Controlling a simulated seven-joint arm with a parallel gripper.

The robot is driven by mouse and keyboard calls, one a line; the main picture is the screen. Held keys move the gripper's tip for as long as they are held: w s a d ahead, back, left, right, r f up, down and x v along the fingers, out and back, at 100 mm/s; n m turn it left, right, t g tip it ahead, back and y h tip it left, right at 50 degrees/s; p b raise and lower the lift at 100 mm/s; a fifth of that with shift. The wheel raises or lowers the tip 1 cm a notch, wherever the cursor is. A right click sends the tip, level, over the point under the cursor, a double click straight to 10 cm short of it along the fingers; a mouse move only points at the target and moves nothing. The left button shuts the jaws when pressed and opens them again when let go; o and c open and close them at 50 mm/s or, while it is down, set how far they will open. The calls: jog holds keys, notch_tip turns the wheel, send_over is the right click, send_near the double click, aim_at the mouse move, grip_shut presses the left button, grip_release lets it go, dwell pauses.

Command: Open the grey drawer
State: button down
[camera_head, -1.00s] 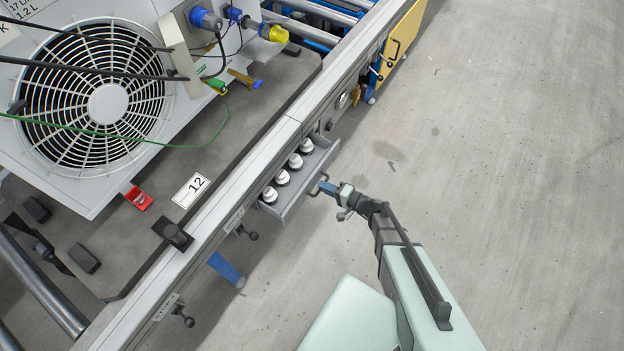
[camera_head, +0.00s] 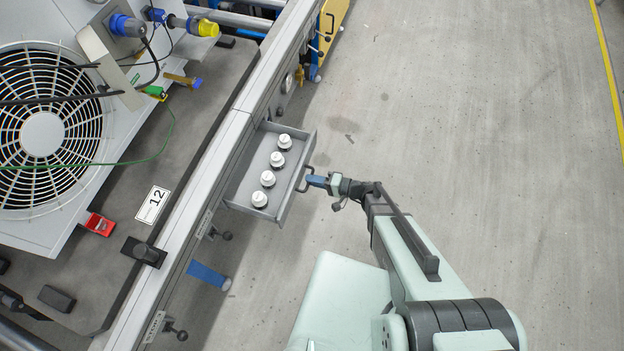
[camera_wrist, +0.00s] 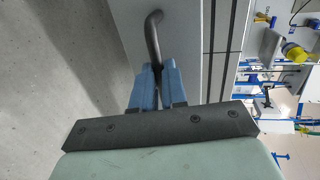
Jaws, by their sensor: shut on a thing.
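The grey drawer (camera_head: 286,209) stands pulled out from the side of the station's grey frame in the head view. Several white-capped round items (camera_head: 277,160) stand in a row inside it. Its dark bar handle (camera_head: 303,180) is on the front face. My gripper (camera_head: 310,180) has its blue fingers shut on the handle. In the wrist view, the fingers (camera_wrist: 156,72) close around one end of the curved handle (camera_wrist: 152,32), against the grey drawer front (camera_wrist: 185,30).
A machine with a round fan grille (camera_head: 42,135) stands on the station top beside a "12" label (camera_head: 153,204). Small knobs (camera_head: 226,236) and a blue part (camera_head: 208,276) stick out below the frame edge. The concrete floor (camera_head: 470,150) at right is clear.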

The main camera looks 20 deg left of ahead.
jog(key=c, duration=1.2)
grip_release()
jog(key=shift+o, duration=0.2)
jog(key=shift+d, duration=0.1)
jog(key=v, duration=1.3)
jog(key=shift+d, duration=0.3)
jog(key=shift+r, duration=0.1)
